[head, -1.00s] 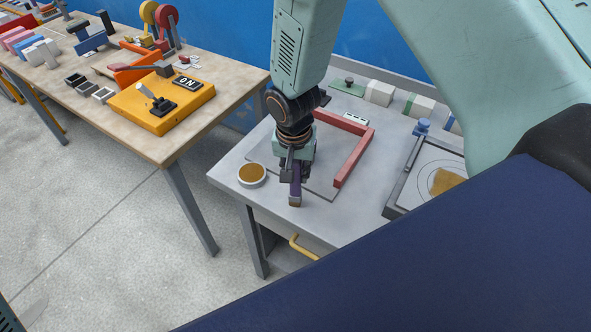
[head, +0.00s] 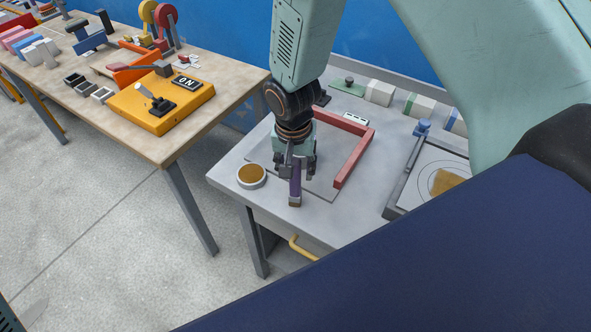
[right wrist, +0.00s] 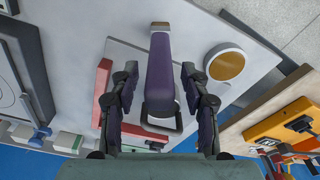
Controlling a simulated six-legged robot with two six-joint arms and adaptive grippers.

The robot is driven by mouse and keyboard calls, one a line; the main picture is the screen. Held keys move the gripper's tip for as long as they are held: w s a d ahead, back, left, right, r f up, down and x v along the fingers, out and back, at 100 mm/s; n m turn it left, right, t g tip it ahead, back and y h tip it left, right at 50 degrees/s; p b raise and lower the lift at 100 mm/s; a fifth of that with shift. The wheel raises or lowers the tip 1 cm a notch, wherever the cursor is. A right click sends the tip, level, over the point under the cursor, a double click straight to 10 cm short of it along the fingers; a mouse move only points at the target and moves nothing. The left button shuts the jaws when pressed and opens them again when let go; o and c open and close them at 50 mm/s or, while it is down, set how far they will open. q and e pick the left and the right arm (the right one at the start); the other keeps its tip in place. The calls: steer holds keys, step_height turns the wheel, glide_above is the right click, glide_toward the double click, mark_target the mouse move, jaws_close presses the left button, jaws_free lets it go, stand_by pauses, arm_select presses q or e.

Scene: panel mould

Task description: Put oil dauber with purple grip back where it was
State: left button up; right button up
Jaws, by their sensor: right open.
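The oil dauber with the purple grip (head: 295,184) is at the front of the grey table, near the round tin with amber contents (head: 251,176). Its pale end (head: 295,201) points toward the table's front edge. My right gripper (head: 299,168) is above the dauber, fingers spread. In the right wrist view, the dauber (right wrist: 160,72) lies between the open fingers of my right gripper (right wrist: 159,100), with a gap on both sides. A dark loop shows at its lower end there. Whether the dauber rests fully on the table is hard to tell. My left gripper is not in view.
A red L-shaped bar (head: 352,150) stands on a thin grey plate right of the gripper. A grey-framed tray (head: 402,180) is farther right, with several blocks behind. A wooden table (head: 150,145) with a yellow switch box (head: 160,106) stands left, across a gap.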

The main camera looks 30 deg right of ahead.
steer(key=r, duration=0.7)
steer(key=s+a+r, duration=0.1)
steer(key=r, duration=0.2)
steer(key=shift+s+r, duration=0.1)
steer(key=shift+r, duration=0.25)
